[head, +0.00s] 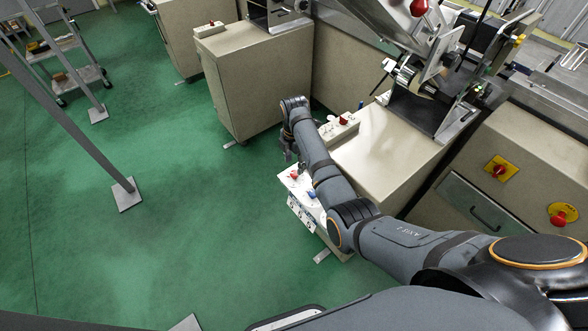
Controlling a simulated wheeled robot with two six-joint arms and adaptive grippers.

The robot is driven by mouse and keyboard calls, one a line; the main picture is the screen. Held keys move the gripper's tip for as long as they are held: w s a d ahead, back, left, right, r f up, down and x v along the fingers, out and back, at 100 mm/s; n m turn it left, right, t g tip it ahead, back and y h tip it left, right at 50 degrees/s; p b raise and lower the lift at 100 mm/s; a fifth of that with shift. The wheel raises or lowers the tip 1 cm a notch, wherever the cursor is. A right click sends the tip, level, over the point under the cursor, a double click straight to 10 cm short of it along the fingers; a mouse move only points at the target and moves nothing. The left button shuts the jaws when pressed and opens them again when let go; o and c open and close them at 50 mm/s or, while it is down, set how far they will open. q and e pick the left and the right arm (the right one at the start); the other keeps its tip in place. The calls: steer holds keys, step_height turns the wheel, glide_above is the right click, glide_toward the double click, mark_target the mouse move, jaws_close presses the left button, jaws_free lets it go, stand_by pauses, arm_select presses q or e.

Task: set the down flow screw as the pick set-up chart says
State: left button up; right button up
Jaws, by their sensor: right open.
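A small white panel (288,182) on the front of the beige machine carries a red knob (294,174) and a blue knob (312,194). Its front face has several small dark dials or fittings, too small to read. I cannot tell which part is the down flow screw. No set-up chart can be made out. My right gripper (289,157) is open and points down, just above and behind the red knob, apparently apart from it. My right forearm hides part of the panel's right side. My left gripper is out of view.
The beige machine cabinet (385,150) stands beside my right arm, with a small box with a red button (343,121) on it. Emergency buttons on yellow plates (500,168) are at the right. A grey post (125,188) stands at left. The green floor (180,210) between is clear.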

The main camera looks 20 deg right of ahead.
mark_target(294, 173)
step_height(294, 173, down, 4)
steer(key=shift+f, duration=0.4)
steer(key=shift+c, duration=0.8)
steer(key=c, duration=0.5)
jaws_close()
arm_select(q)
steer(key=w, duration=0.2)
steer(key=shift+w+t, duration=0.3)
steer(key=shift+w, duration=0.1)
